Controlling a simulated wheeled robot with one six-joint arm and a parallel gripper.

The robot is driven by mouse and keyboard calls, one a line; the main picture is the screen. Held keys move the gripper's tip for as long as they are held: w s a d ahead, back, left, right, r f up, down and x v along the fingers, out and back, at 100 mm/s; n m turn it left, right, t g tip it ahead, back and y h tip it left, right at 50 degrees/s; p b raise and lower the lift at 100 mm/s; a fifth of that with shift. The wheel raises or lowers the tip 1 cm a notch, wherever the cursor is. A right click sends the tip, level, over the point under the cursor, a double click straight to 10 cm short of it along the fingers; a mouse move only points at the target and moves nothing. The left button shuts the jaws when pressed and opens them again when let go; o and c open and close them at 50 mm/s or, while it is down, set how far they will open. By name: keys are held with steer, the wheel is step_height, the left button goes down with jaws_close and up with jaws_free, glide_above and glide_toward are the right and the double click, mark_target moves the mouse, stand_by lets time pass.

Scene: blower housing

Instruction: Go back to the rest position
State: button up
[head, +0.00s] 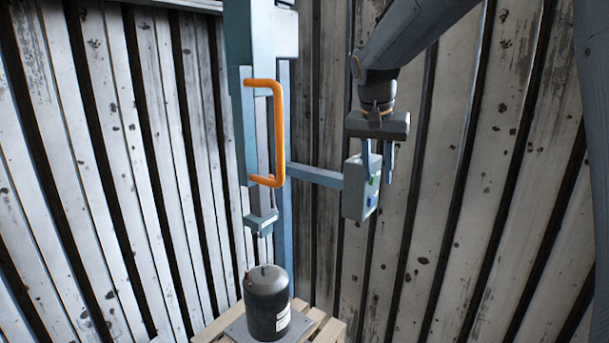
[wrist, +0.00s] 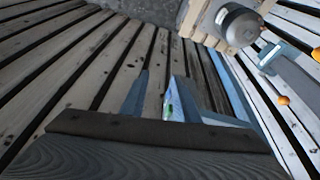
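My gripper (head: 378,172) hangs pointing down at the right of the press stand, in front of a grey control box (head: 354,188). Its two fingers stand apart with nothing held between them. The box has a green and a blue button on its right face, close to the fingers; I cannot tell if a finger touches it. In the wrist view the fingers of my gripper (wrist: 160,85) are also apart, and part of the control box (wrist: 180,102) shows beside the right finger.
A blue-grey press column (head: 262,40) with an orange handle (head: 277,130) stands left of the gripper. Below its ram, a dark cylindrical housing (head: 267,305) stands upright on a plate on a wooden pallet (head: 328,329). Ribbed weathered walls enclose the corner. Space right of the gripper looks clear.

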steer(key=s+d+f+n+g+y, duration=0.1)
steer(key=s+f+n, duration=0.1)
steer(key=s+f, duration=0.9)
steer(key=s+f+n+g+y, duration=0.1)
steer(key=s+f+n, duration=0.2)
steer(key=s+f, duration=0.7)
steer(key=s, duration=0.7)
steer(key=shift+d+f, duration=0.35)
steer(key=shift+f, duration=0.05)
